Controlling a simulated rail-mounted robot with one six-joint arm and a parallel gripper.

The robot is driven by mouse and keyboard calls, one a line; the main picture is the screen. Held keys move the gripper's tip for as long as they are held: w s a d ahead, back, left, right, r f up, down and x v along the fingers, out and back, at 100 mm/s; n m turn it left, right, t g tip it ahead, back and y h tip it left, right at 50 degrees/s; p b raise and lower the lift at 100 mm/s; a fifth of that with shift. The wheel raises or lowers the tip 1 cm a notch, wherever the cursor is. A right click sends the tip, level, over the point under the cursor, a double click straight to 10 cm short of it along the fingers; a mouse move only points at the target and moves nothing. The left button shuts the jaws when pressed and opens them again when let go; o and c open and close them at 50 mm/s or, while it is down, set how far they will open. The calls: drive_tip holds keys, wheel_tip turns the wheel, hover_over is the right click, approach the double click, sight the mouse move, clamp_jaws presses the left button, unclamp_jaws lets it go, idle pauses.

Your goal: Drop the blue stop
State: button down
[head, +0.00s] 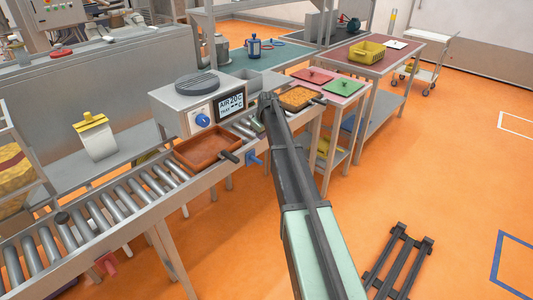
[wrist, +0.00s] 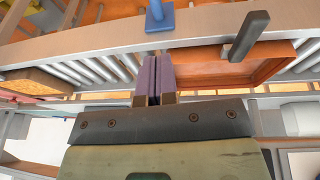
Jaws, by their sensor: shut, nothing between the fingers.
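The blue stop (head: 254,158) is a small blue piece on the near side rail of the roller conveyor, beside the handle of the brown tray. It also shows in the wrist view (wrist: 159,16), at the top centre against the metal rail. My gripper (wrist: 158,62) is shut and empty, its two purple-grey fingers pressed together. In the wrist view the fingertips point toward the stop, apart from it. In the head view my arm reaches up to the conveyor, right of the stop, and the fingers are hidden.
The brown tray (head: 205,147) with a dark handle sits on the rollers left of the stop. A tray of orange pieces (head: 299,97) lies to the right. A metal machine (head: 196,103) with a display and blue knob stands behind. A dark rack (head: 398,262) lies on the floor.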

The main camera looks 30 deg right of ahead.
drive_tip(key=b, duration=1.4)
approach(259, 162)
drive_tip(key=x, duration=0.3)
drive_tip(key=w+x, duration=0.1)
drive_tip(key=x, duration=0.3)
drive_tip(key=shift+r, duration=0.25)
wheel_tip(259, 162, down, 5)
drive_tip(key=b, duration=0.4)
drive_tip(key=shift+r, duration=0.3)
